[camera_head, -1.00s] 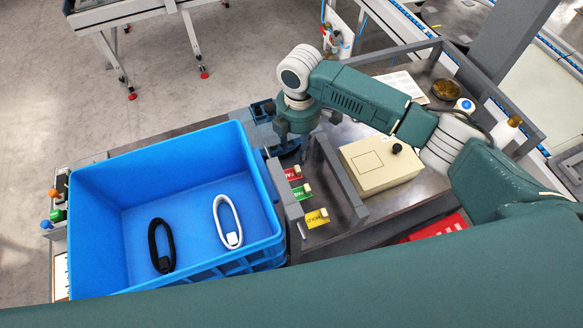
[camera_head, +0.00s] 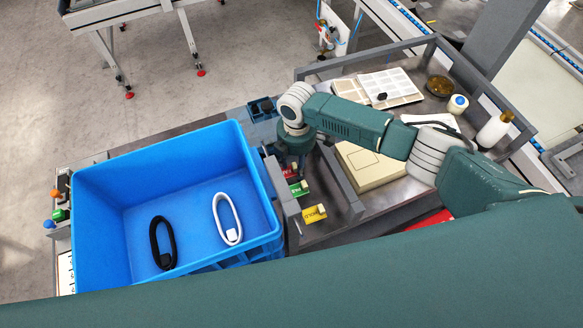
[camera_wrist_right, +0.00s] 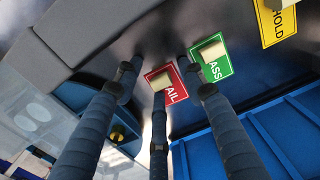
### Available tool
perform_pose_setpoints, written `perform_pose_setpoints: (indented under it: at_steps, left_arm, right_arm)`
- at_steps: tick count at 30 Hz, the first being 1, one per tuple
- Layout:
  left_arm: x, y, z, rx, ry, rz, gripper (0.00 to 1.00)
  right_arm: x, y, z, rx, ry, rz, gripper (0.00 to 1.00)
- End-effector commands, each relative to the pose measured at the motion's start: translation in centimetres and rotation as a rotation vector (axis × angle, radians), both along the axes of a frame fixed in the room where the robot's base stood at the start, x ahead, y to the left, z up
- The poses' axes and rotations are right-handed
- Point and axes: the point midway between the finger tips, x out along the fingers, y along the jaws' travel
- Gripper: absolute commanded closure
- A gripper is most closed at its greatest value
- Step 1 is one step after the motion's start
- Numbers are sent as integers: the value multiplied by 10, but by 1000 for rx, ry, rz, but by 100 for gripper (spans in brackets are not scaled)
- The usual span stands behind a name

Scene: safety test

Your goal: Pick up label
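Three small labels with pale tabs lie on the dark rack beside the blue bin: a red "FAIL" label (camera_wrist_right: 171,88), a green "PASS" label (camera_wrist_right: 215,66) and a yellow "HOLD" label (camera_wrist_right: 277,22). In the head view the red label (camera_head: 288,173) is partly hidden under my right gripper (camera_head: 294,158); the green (camera_head: 299,188) and yellow (camera_head: 315,214) labels show clearly. In the right wrist view my right gripper (camera_wrist_right: 158,74) has its fingers spread, with the red label between the fingertips. Contact cannot be told. My left gripper is not in view.
The blue bin (camera_head: 262,190) holds a black looped strap (camera_head: 162,243) and a white one (camera_head: 227,219). A beige box (camera_head: 370,168) lies right of the rack's grey wall (camera_head: 340,180). A bottle (camera_head: 494,130), a small jar (camera_head: 457,104) and an amber dish (camera_head: 439,86) stand farther right.

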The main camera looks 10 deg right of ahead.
Motion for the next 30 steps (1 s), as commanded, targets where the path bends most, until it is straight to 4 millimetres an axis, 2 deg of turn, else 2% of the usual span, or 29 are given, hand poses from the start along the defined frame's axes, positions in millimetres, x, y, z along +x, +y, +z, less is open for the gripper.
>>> perform_pose_setpoints:
  at_steps: [1,5,20,23,26,30]
  left_arm:
    - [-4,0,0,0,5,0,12]
    - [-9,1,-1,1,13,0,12]
    - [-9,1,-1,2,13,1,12]
    - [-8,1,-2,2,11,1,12]
    - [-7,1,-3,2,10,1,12]
    - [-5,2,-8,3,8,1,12]
  right_arm:
    - [0,0,0,0,0,0,69]
    - [0,0,0,0,0,0,93]
    - [1,0,6,1,-2,0,94]
    - [1,0,16,1,-2,1,94]
    - [2,0,35,2,-6,1,94]
    - [3,0,73,3,-8,1,94]
